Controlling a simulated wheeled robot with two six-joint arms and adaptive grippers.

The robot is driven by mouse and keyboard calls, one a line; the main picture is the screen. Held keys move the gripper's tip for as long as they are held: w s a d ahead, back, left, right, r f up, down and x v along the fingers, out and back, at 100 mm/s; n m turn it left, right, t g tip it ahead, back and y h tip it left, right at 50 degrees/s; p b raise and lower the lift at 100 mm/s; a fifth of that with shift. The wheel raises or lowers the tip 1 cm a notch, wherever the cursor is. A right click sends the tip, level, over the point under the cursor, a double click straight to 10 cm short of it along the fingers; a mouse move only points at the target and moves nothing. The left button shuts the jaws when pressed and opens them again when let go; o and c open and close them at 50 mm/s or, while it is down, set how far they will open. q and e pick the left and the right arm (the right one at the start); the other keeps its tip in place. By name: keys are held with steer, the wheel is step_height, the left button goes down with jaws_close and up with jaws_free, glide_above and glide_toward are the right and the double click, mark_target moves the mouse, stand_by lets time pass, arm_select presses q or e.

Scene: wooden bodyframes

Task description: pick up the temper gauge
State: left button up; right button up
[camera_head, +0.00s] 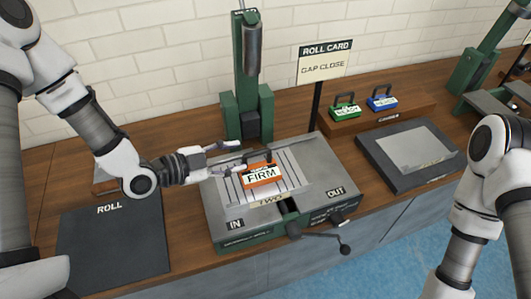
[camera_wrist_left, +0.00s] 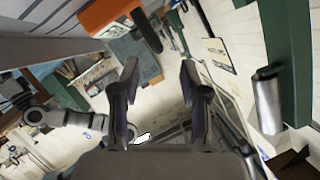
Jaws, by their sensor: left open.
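An orange block with a dark handle, marked FIRM (camera_head: 262,176), sits on the striped top of the grey and green machine (camera_head: 215,202). No block bears a readable "temper gauge" label. My left gripper (camera_head: 237,154) is open and empty, behind and slightly left of the orange block's handle. In the left wrist view my left gripper (camera_wrist_left: 160,82) has its fingers spread, with the orange block (camera_wrist_left: 105,14) outside them at the upper left. A green block (camera_head: 344,111) and a blue block (camera_head: 382,102), both with handles, stand on a wooden stand. My right gripper is out of view.
A dark ROLL pad (camera_head: 113,245) lies at the left. A green post (camera_head: 240,80) rises behind the machine, beside a ROLL CARD sign (camera_head: 325,62) reading GAP CLOSE. A dark tray (camera_head: 375,165) lies at the right. A crank (camera_head: 320,236) juts out in front.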

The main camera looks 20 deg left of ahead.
mark_target(251, 155)
arm_select(q)
steer(key=shift+w+d+f, duration=0.2)
steer(key=shift+w+d, duration=0.1)
steer(key=shift+w, duration=0.15)
steer(key=shift+w+d, duration=0.15)
steer(key=shift+d, duration=0.45)
steer(key=shift+w+d+f+p, duration=0.15)
steer(key=shift+d+p, duration=0.1)
steer(key=shift+p, duration=0.05)
steer(key=x, duration=0.2)
steer(key=p+x, duration=0.1)
steer(key=x, duration=0.1)
steer(key=shift+w+a+f, duration=0.2)
steer(key=shift+w+f, duration=0.05)
steer(key=shift+f, duration=0.05)
steer(key=shift+w+d+f, duration=0.1)
steer(key=shift+w+d, duration=0.05)
steer(key=shift+d, duration=0.05)
steer(key=shift+a, duration=0.1)
jaws_close()
